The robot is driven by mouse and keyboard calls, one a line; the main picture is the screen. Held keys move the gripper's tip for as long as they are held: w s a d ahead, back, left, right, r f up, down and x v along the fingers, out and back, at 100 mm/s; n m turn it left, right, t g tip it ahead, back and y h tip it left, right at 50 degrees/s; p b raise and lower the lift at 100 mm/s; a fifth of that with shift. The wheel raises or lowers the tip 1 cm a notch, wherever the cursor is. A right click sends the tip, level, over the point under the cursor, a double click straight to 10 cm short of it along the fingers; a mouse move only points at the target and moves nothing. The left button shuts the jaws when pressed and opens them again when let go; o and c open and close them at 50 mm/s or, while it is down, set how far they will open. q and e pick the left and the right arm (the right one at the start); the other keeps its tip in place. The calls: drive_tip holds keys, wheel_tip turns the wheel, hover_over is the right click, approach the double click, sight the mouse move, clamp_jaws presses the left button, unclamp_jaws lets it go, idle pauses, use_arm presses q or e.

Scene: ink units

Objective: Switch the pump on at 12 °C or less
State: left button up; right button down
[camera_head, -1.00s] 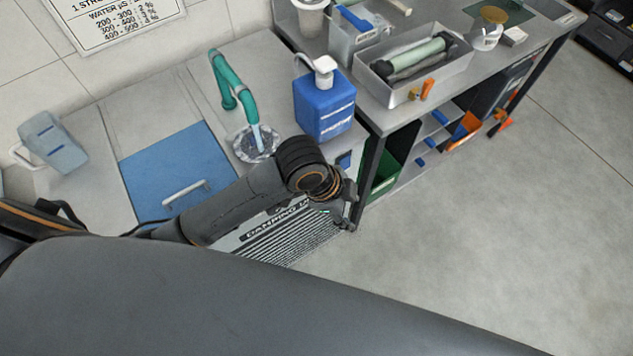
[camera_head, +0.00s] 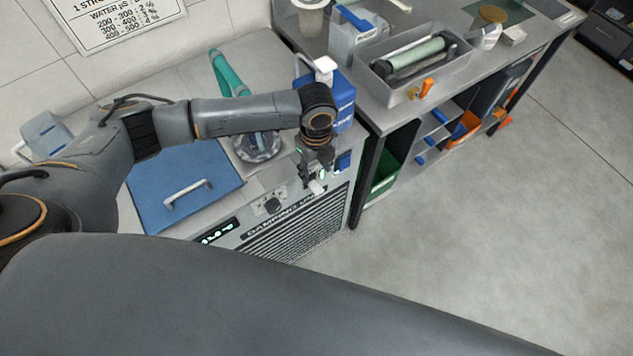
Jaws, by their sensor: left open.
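The dampening unit (camera_head: 292,225) is a grey cabinet with a vented front. Its front panel carries a small lit display (camera_head: 217,232), whose digits are too small to read, and a dark knob (camera_head: 271,205). My left gripper (camera_head: 311,183) points down in front of the panel's right part, open and empty. A small white part (camera_head: 318,188) shows at its fingertips; I cannot tell if it is a switch or whether I touch it. A blue patch (camera_head: 343,161) shows on the panel right of the gripper. My right gripper is not in view.
On the unit's top are a blue lid (camera_head: 180,185) with a white handle, a teal hose (camera_head: 222,70) and a blue bottle (camera_head: 341,98) with a white pump, partly behind my arm. A steel bench (camera_head: 390,120) with trays stands right.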

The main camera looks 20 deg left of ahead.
sight(316, 188)
use_arm(q)
wheel_tip(316, 188, down, 8)
drive_tip(key=shift+f+p, duration=0.2)
drive_tip(key=shift+p, duration=0.2)
